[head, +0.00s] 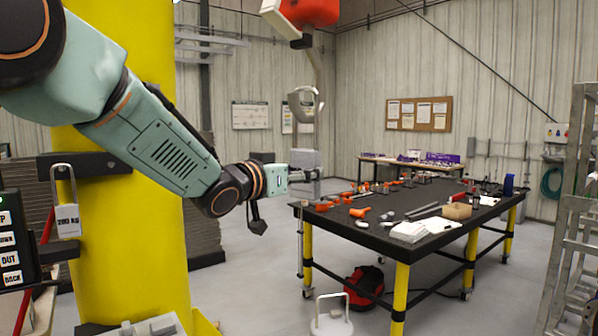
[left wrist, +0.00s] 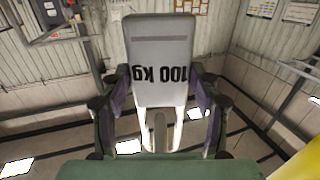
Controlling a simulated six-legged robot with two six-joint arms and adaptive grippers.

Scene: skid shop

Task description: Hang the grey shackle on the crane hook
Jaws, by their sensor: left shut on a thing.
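The grey shackle (left wrist: 160,62), marked "100 kg", is between the fingers of my left gripper (left wrist: 157,115) in the left wrist view. Its lettering appears upside down, and its slim slotted end lies low between the fingers. In the head view my left gripper (head: 305,174) reaches right, beside the yellow column. The crane hook (head: 305,106) hangs from the orange hoist (head: 312,12), above and apart from the gripper in the picture. My right gripper is in neither view.
The yellow column (head: 155,230) carries a bracket with a "200 kg" shackle (head: 66,218). A button panel (head: 12,240) is at the left edge. A black workbench (head: 385,235) with tools stands right. A handled white object (head: 331,323) and a ladder (head: 575,210) are near.

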